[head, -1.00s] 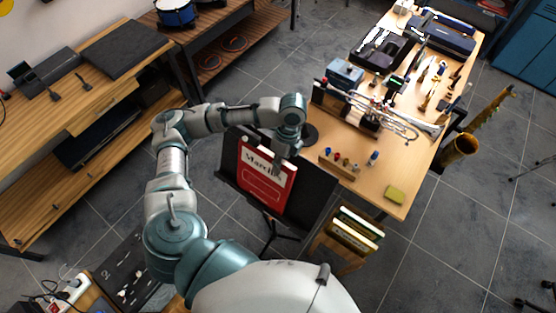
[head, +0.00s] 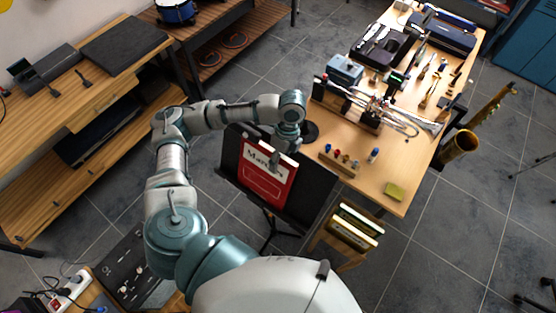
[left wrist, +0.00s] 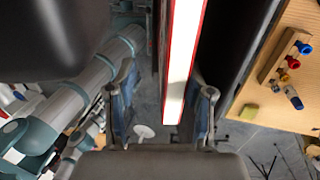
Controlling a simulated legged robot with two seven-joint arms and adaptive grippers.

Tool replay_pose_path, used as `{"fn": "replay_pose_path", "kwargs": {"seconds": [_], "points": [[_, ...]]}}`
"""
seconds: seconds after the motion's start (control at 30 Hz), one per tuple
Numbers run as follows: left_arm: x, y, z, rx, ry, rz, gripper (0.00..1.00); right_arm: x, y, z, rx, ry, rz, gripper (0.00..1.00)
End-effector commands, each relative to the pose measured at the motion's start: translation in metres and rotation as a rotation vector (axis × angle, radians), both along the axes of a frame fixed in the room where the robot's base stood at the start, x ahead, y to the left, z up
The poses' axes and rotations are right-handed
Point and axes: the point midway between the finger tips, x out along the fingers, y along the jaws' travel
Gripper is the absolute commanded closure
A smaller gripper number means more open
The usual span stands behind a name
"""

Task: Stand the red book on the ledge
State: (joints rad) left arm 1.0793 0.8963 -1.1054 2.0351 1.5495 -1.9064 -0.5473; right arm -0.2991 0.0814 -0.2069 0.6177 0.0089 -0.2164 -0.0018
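The red book (head: 264,185), with a white title band, is upright and leaning back at the black music stand (head: 316,188). Its lower edge is near the stand's ledge (head: 250,200); I cannot tell whether it touches. My left gripper (head: 274,160) reaches down over the book's top edge. In the left wrist view, the book's white page edge (left wrist: 184,60) lies between the two fingers of the left gripper (left wrist: 163,110). The fingers are apart, with a visible gap between the left finger and the book. My right gripper is not in view.
The wooden table (head: 370,190) behind the stand holds a trumpet (head: 395,118), a rack of small coloured items (head: 340,163) and a yellow sponge-like block (head: 394,191). A wooden holder with upright books (head: 355,230) stands right of the music stand.

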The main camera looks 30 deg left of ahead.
Motion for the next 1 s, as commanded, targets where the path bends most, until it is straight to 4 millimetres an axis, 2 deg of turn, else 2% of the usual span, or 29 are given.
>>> {"fn": "replay_pose_path", "kwargs": {"seconds": [0.3,0.5,0.7,1.0], "points": [[0.019,0.003,0.064,-0.001,-0.005,0.001,0.48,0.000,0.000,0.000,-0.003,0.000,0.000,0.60],[0.027,0.003,0.095,-0.002,-0.003,0.000,0.48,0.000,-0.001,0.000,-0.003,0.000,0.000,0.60],[0.029,0.003,0.107,-0.003,0.000,0.001,0.48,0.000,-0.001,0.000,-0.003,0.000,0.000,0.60],[0.029,0.003,0.107,-0.004,0.000,0.000,0.48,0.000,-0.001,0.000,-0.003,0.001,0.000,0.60]]}}
